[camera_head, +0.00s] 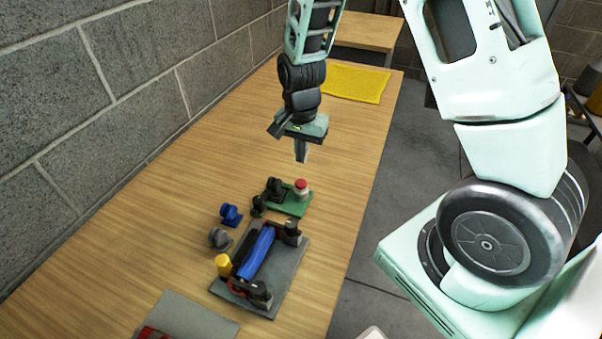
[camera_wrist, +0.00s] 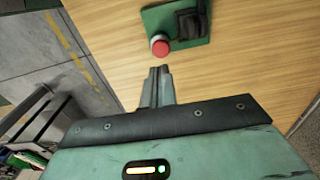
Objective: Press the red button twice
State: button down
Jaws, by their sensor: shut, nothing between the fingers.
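The red button (camera_head: 301,184) is a red cap on a pale round base. It stands at the right end of a small green plate (camera_head: 293,206) on the wooden table. In the wrist view the red button (camera_wrist: 160,46) lies just beyond my fingertips, at the edge of the green plate (camera_wrist: 157,17). My gripper (camera_head: 301,155) points down and hangs above the table, over and behind the button in the head view. Its fingers are shut with nothing between them, as the wrist view also shows (camera_wrist: 160,72). A gap shows between fingertips and button.
Black parts (camera_head: 275,187) stand on the green plate beside the button. A grey plate (camera_head: 300,262) with a blue cylinder (camera_head: 255,252) lies in front. A blue part (camera_head: 231,214) and a yellow mat (camera_head: 355,83) are on the table. A block wall (camera_head: 120,85) bounds the left.

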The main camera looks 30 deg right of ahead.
aim_at(301, 183)
notch_tip(301, 183, down, 8)
jog(key=shift+r+p, duration=0.2)
jog(key=shift+p, duration=0.4)
notch_tip(301, 183, down, 2)
jog(key=shift+b, duration=0.75)
jog(key=shift+r+p, duration=0.6)
notch_tip(301, 183, up, 13)
jog(key=shift+p, duration=0.4)
